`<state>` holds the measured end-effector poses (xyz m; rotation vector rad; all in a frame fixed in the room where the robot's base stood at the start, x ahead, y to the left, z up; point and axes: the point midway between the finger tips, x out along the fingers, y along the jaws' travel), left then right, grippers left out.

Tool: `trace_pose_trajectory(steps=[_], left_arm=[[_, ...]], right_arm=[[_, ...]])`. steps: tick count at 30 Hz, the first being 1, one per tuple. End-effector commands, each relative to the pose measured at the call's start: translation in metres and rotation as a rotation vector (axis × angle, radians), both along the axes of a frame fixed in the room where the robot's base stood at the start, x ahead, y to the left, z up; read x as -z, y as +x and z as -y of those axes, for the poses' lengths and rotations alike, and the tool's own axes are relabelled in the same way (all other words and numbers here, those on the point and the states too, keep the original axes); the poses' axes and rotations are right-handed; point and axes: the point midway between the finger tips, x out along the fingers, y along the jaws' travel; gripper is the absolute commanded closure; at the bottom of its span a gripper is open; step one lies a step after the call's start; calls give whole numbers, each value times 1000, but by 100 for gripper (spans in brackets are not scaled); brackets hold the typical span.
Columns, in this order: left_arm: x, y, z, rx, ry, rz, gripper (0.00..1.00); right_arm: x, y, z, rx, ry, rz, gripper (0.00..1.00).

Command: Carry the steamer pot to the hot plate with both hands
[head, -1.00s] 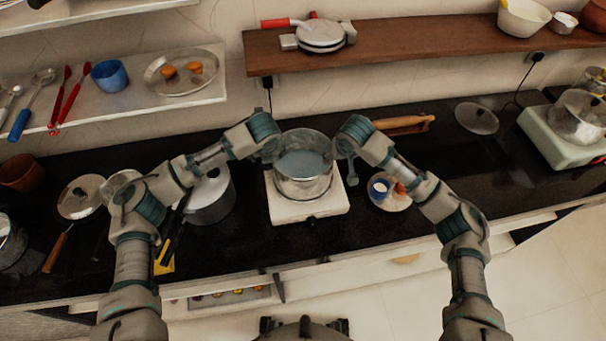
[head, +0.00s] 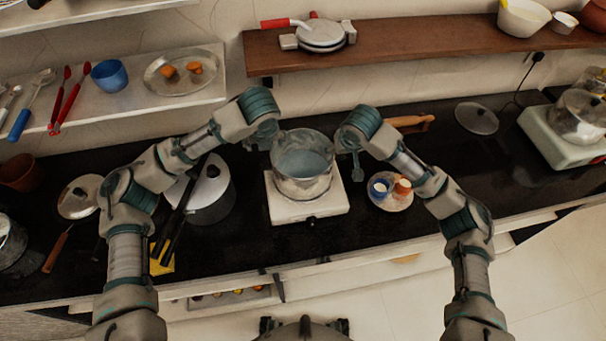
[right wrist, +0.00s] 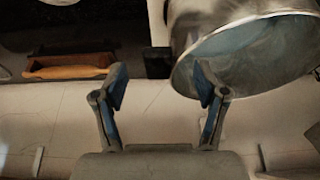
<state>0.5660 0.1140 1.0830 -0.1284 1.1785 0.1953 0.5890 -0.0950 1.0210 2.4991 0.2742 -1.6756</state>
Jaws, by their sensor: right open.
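The steamer pot (head: 303,186), a shiny metal pot with a grey-blue interior, sits upright on the white hot plate (head: 283,212). My left gripper (head: 258,143) is just left of the pot's rim, apart from it; its fingers are small and mostly hidden by the wrist. My right gripper (head: 353,166) is at the pot's right side with its fingers pointing down, clear of the wall. In the right wrist view my right gripper (right wrist: 160,88) is open and empty, and the pot (right wrist: 250,60) shows behind its right finger.
A lidded grey pot (head: 212,200) stands left of the hot plate. A small plate with cups (head: 391,201) lies to the right. A rolling pin (head: 405,122) and a glass lid (head: 477,118) lie behind. A wooden shelf (head: 400,45) overhangs the counter's back.

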Motion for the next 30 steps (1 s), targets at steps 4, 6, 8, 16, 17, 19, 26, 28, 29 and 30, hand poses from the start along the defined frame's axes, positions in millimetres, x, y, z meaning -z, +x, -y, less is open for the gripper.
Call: trace_pose_trajectory(steps=[4,6,8,16,17,19,26,28,29,30], left_arm=[[0,0,0,0,0,0,25],[0,0,0,0,0,0,25],[0,0,0,0,0,0,25],[0,0,0,0,0,0,25],[0,0,0,0,0,0,25],[0,0,0,0,0,0,25],[0,0,0,0,0,0,25],[0,0,0,0,0,0,25],[0,0,0,0,0,0,25],[0,0,0,0,0,0,25]], right_arm=[[-31,-12,3,0,1,3,28],[-42,-16,4,0,0,1,28],[-50,-19,4,0,1,1,28],[-61,-24,6,0,0,-2,28],[-61,-24,6,0,0,-2,28],[-61,-24,6,0,0,-2,28],[-61,-24,6,0,0,-2,28],[-61,-24,6,0,0,-2,28],[-61,-24,6,0,0,-2,28],[-61,-24,6,0,0,-2,28]])
